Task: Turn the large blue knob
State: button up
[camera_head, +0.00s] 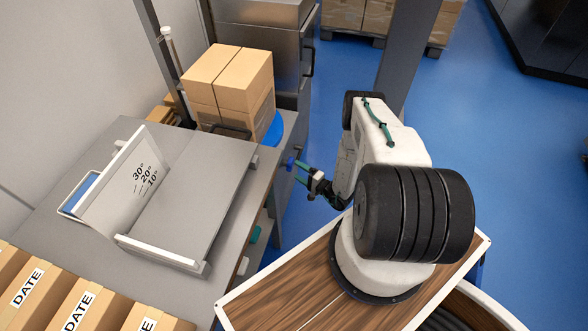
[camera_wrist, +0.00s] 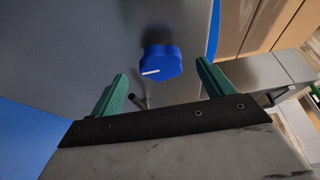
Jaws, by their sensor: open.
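The large blue knob (camera_wrist: 161,63) sits on a grey panel in the wrist view, lobed, with a white pointer line toward its left side. My gripper (camera_wrist: 160,84) is open, with one green finger on each side of the knob's lower edge in the picture. The knob lies between and slightly beyond the fingertips; I cannot tell whether they touch it.
A grey bench (camera_head: 240,245) carries a tilted plate with angle marks (camera_head: 128,185) and stacked cardboard boxes (camera_head: 232,88). Boxes marked DATE (camera_head: 75,305) stand at the lower left. A small dark rod (camera_wrist: 138,101) shows below the knob. Blue floor (camera_head: 330,110) is open behind my arm.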

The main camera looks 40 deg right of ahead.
jog(key=v, duration=0.3)
jog(key=shift+s, duration=0.4)
dwell(0.7)
